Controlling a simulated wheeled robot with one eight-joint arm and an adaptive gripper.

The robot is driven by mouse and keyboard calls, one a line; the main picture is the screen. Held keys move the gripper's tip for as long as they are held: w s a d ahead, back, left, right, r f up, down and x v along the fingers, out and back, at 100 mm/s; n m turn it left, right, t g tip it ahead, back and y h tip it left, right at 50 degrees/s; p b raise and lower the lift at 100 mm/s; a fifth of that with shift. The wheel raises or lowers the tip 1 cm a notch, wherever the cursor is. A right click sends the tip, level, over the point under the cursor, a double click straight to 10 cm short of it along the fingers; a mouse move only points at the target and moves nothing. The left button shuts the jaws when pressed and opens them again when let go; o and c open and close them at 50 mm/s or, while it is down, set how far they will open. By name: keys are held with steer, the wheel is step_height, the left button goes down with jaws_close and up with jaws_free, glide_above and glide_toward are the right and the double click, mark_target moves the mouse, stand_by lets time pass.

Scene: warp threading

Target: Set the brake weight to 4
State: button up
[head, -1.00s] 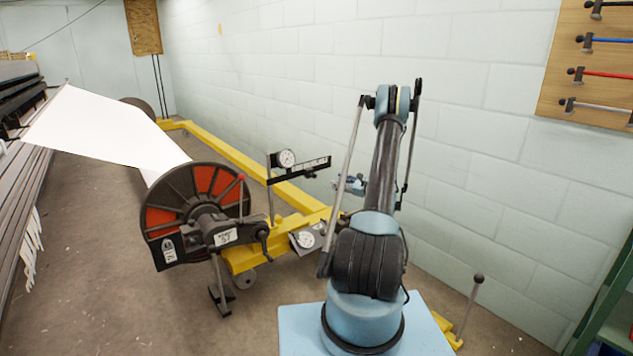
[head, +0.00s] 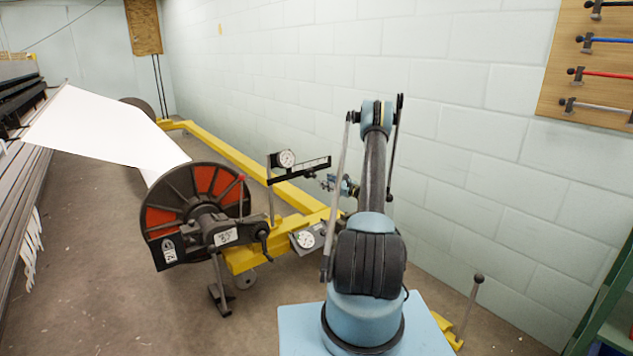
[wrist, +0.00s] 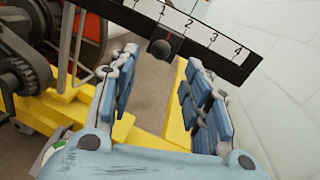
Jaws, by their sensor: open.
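In the head view my gripper (head: 332,183) is just below the bar's right end.
The warp beam disc (head: 195,213) with red panels is left. A white block wall (head: 480,190) bounds the right side.

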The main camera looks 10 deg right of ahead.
mark_target(312, 175)
steer(key=x, duration=0.7)
steer(key=shift+w+a, duration=0.15)
steer(key=shift+w, duration=0.05)
jaws_close()
